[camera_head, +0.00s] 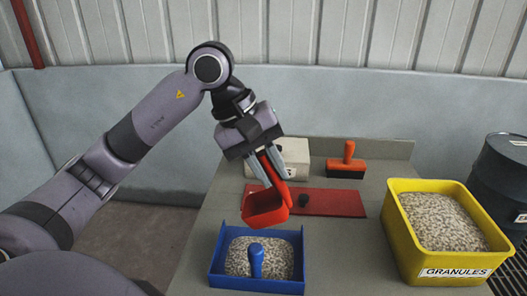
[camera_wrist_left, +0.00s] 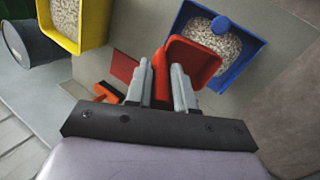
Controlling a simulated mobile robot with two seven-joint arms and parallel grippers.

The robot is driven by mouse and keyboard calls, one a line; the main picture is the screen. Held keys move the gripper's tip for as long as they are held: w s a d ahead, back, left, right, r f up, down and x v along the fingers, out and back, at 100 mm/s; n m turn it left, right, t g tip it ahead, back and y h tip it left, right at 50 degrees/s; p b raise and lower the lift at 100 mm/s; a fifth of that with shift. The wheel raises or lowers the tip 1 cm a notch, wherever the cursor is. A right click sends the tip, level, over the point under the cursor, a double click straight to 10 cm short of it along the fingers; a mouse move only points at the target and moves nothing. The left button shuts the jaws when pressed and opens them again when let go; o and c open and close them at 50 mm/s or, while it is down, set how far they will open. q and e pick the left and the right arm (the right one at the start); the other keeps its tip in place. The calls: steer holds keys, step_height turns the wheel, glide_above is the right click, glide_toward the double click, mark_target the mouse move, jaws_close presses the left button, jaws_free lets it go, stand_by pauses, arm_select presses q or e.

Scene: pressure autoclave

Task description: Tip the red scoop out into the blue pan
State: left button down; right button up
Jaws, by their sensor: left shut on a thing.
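My left gripper (camera_head: 266,167) is shut on the handle of the red scoop (camera_head: 265,208). The scoop hangs just behind and above the far edge of the blue pan (camera_head: 218,268). In the left wrist view the scoop (camera_wrist_left: 194,58) lies between the fingers (camera_wrist_left: 161,80), beside the blue pan (camera_wrist_left: 245,58). The scoop's bowl shows only bare red; I see no granules in it. The blue pan holds pale granules, and a blue-handled tool (camera_head: 256,260) stands up in it. My right gripper is not in view.
A yellow bin (camera_head: 400,240) of granules, labelled GRANULES, stands at the right, with a dark drum (camera_head: 503,170) behind it. The bench between pan and bin is clear.

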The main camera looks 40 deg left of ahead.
arm_select(q)
steer(key=shift+w+d+r, duration=0.1)
steer(key=shift+d+r, duration=0.05)
steer(key=shift+r, duration=0.15)
steer(key=shift+w+d+p, duration=0.1)
steer(key=shift+d+p, duration=0.05)
steer(key=shift+p, duration=0.45)
steer(key=d+y+p, duration=0.1)
steer(key=p, duration=0.1)
steer(key=w+d+g+y+p, duration=0.1)
steer(key=p, duration=0.1)
steer(key=shift+r+g, duration=0.3)
steer(key=shift+w+d+y+p, duration=0.35)
steer(key=shift+y+p, duration=0.25)
steer(key=shift+p, duration=0.3)
steer(key=shift+w+d+f+g+y, duration=0.1)
steer(key=shift+d+f+g+y, duration=0.1)
steer(key=shift+f+g+y, duration=0.15)
steer(key=shift+w+d+r+g+y, duration=0.1)
steer(key=shift+w+d+g+y, duration=0.1)
steer(key=shift+d+g+y, duration=0.05)
